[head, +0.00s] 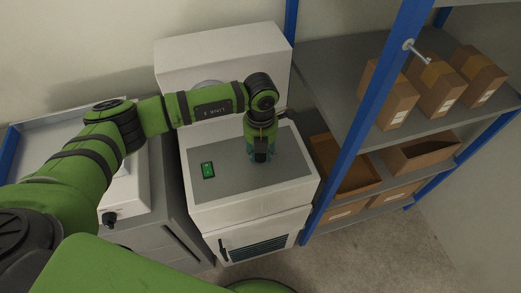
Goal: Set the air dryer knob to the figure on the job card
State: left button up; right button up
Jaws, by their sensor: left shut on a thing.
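The white machine (245,205) in the middle, which I take to be the air dryer, has a grey sloping top panel (230,178). My left gripper (261,156) points down at the right part of this panel and is shut on what seems to be the knob. The gripper covers the knob, so its pointer and scale cannot be read. A lit green display or switch (208,170) sits on the left of the panel. I cannot make out a job card. My right gripper is not in view.
A blue-posted shelf rack (345,130) with cardboard boxes (389,92) stands close on the right. A grey cabinet (163,235) with a black knob (110,218) stands on the left. Bare floor (365,248) shows at the lower right.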

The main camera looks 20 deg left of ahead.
pick_arm(q)
jog(key=o, duration=1.2)
jog(key=shift+f, duration=0.1)
jog(key=shift+c, duration=0.2)
notch_tip(320, 180, up, 12)
